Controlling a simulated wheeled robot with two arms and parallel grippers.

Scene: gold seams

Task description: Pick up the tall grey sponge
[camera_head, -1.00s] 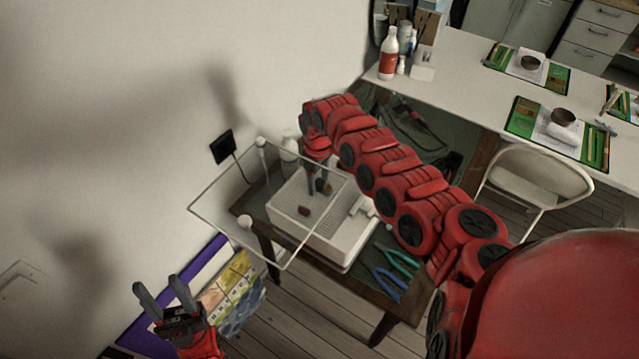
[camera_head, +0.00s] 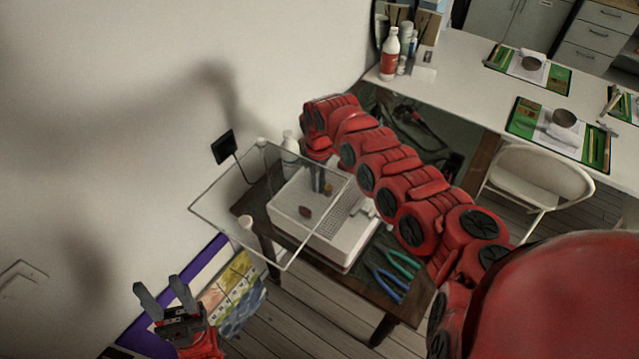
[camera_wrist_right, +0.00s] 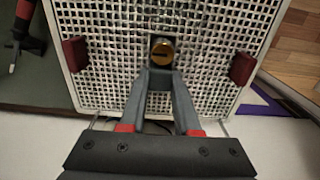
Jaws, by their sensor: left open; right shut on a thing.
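My right gripper (camera_head: 318,188) reaches down over the white grid-topped machine (camera_head: 333,240). In the right wrist view its two fingers (camera_wrist_right: 160,75) are closed together on something small, mostly hidden between the tips. This looks like the grey sponge, but its shape is not clear. A round brass piece (camera_wrist_right: 162,52) with a dark surround shows just beyond the fingertips, on the metal grid (camera_wrist_right: 110,40). My left gripper (camera_head: 165,292) is open and empty at the lower left, far from the machine.
A clear panel (camera_head: 215,207) stands over the machine's left part. Red-brown blocks sit at the grid's left (camera_wrist_right: 75,53) and right (camera_wrist_right: 242,68). Pliers (camera_head: 388,280) lie on the dark table at right. Bottles (camera_head: 389,55) stand on the white bench behind.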

